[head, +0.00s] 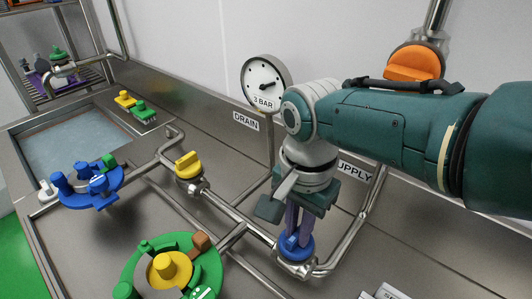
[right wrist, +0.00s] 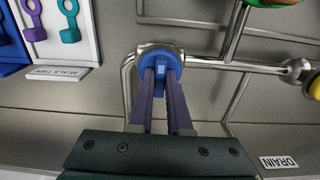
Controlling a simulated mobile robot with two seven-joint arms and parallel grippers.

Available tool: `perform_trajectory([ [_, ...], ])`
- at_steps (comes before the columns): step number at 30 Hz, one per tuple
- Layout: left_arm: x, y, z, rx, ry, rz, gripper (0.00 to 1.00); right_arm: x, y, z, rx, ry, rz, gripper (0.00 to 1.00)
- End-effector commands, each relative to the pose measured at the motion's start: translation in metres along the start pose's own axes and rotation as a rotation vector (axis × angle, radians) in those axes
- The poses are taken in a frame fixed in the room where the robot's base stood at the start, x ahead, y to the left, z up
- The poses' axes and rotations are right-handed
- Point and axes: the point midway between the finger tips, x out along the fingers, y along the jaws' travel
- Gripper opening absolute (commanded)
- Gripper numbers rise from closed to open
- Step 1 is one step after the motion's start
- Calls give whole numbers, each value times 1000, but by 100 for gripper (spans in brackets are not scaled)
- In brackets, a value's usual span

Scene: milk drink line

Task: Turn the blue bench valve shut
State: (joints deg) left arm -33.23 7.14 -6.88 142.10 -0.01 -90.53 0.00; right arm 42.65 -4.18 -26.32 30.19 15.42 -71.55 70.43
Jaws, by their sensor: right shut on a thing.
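The blue bench valve (head: 296,247) sits on the steel pipe at a bend, below the "SUPPLY" label (head: 355,171). It also shows in the right wrist view (right wrist: 174,60), as a round blue knob with a raised grip bar. My right gripper (head: 293,233) points down onto it from above. Its two purple fingers are shut on the valve's grip bar, one on each side, as the right wrist view (right wrist: 161,88) shows. The fingers partly hide the knob in the head view. My left gripper is not in view.
A yellow valve (head: 188,165) sits further left on the pipe, and an orange valve (head: 415,63) is at the upper right. A pressure gauge (head: 264,82) stands behind my right wrist. A green ring holder (head: 207,262) and a blue holder (head: 85,199) are to the left.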

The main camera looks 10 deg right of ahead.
Motion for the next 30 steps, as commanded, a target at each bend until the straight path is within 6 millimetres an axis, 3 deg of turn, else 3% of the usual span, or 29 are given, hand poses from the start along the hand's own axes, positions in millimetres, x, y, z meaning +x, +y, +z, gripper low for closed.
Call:
perform_trajectory([
  [1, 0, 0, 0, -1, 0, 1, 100, -1, 0, -1, 3, 1, -1, 0],
  [2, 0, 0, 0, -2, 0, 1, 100, -1, 0, -1, 3, 0, -1, 20],
  [9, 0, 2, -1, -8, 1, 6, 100, 0, 0, 0, 1, 0, 0, 46],
  [19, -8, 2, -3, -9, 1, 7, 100, -9, 0, 0, 0, -1, 0, 46],
  [30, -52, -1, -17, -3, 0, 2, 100, -80, 0, -1, 0, 1, -3, 46],
])
